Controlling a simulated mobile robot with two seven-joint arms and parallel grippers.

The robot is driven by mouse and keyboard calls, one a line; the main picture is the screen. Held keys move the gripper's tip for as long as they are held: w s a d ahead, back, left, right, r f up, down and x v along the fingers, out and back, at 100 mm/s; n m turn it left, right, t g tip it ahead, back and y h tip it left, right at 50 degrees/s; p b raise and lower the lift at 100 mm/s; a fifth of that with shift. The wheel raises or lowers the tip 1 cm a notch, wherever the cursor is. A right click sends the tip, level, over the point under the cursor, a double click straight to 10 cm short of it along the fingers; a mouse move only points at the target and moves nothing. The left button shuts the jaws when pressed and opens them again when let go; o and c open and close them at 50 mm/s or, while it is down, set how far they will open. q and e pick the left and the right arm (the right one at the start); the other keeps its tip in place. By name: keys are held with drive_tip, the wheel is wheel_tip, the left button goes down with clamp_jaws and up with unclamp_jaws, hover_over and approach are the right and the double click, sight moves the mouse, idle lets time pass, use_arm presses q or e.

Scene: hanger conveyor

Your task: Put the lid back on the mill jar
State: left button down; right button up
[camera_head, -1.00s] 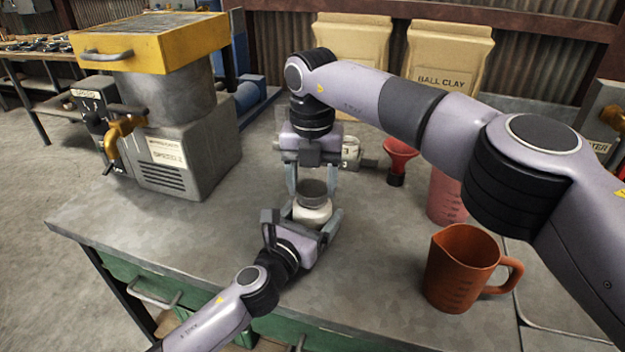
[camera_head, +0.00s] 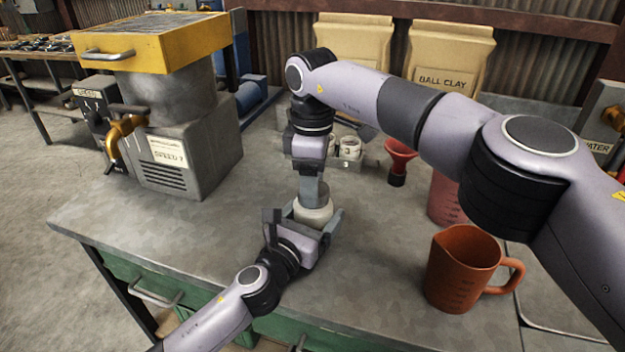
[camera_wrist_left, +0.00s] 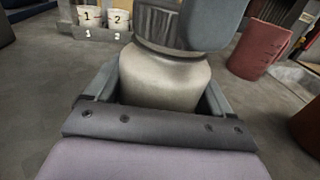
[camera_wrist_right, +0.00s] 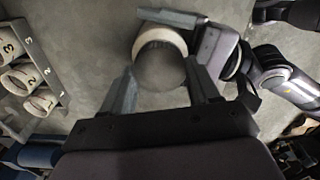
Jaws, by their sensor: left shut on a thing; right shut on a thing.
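The mill jar (camera_head: 314,215) is a squat cream pot, upright near the middle of the bench. My left gripper (camera_head: 303,224) is shut around its body from the front; the jar also shows in the left wrist view (camera_wrist_left: 165,82). The dark grey lid (camera_wrist_right: 160,72) is on top of the jar, seemingly level; in the left wrist view its ribbed side (camera_wrist_left: 158,28) meets the jar's shoulder. My right gripper (camera_head: 312,190) points down and is shut on the lid. Its finger hides most of the lid in the head view.
A grey mill with a yellow top (camera_head: 185,150) stands at the left. Numbered white cups (camera_head: 349,147) stand behind the jar, with a red funnel (camera_head: 399,155) beside them. An orange jug (camera_head: 462,268) and a pink beaker (camera_head: 445,198) are at the right. The bench front-left is clear.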

drive_tip(key=m, duration=0.5)
drive_tip(key=o, duration=1)
drive_tip(key=shift+o, duration=0.2)
drive_tip(key=shift+r, duration=2.3)
drive_tip(key=shift+c, duration=0.5)
